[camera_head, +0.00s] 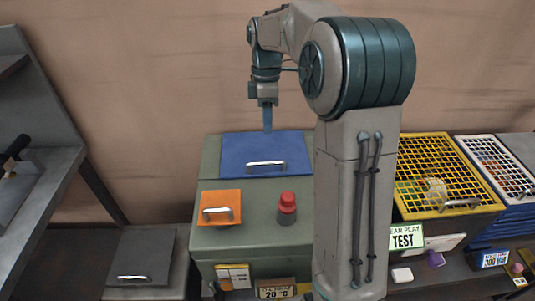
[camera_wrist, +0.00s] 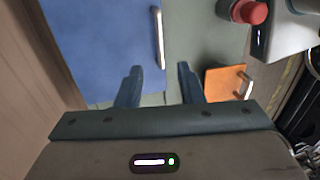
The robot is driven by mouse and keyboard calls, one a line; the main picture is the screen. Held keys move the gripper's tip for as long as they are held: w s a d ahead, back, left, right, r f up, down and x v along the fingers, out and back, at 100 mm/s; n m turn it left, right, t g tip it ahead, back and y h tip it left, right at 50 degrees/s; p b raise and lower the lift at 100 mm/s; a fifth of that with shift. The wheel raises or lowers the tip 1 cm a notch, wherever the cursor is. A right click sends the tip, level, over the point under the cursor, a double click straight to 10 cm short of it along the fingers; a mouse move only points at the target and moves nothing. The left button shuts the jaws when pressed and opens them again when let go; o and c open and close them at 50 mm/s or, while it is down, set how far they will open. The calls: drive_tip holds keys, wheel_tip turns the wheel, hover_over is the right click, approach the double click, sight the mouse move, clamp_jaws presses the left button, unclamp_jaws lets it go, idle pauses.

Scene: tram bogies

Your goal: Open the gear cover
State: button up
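My gripper (camera_head: 267,130) points down above the blue lid (camera_head: 240,144), which lies flat and shut on a green housing and has a silver bar handle (camera_head: 266,165). In the wrist view my gripper (camera_wrist: 159,72) is open, its two fingers apart with nothing between them; the blue lid (camera_wrist: 95,45) and its handle (camera_wrist: 160,38) lie beyond, clear of the fingers. A yellow mesh cover (camera_head: 440,170) with a silver handle stands at the right, shut, behind a partly hidden sign ending "EAR PLAY TEST" (camera_head: 406,237). No label marks the gear cover itself.
The green housing (camera_head: 247,240) also carries an orange lid (camera_head: 220,207) and a red button (camera_head: 287,203). A white mesh cover (camera_head: 497,163) stands at far right. A grey lid (camera_head: 138,258) lies lower left. My arm column hides the space between housing and yellow cover.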

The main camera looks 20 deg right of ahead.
drive_tip(key=f, duration=0.3)
drive_tip(key=s+f, duration=0.1)
drive_tip(key=f, duration=0.3)
drive_tip(key=s+f, duration=0.1)
drive_tip(key=f, duration=0.2)
drive_tip(key=shift+a+f, duration=0.2)
drive_tip(key=shift+f, duration=0.15)
clamp_jaws()
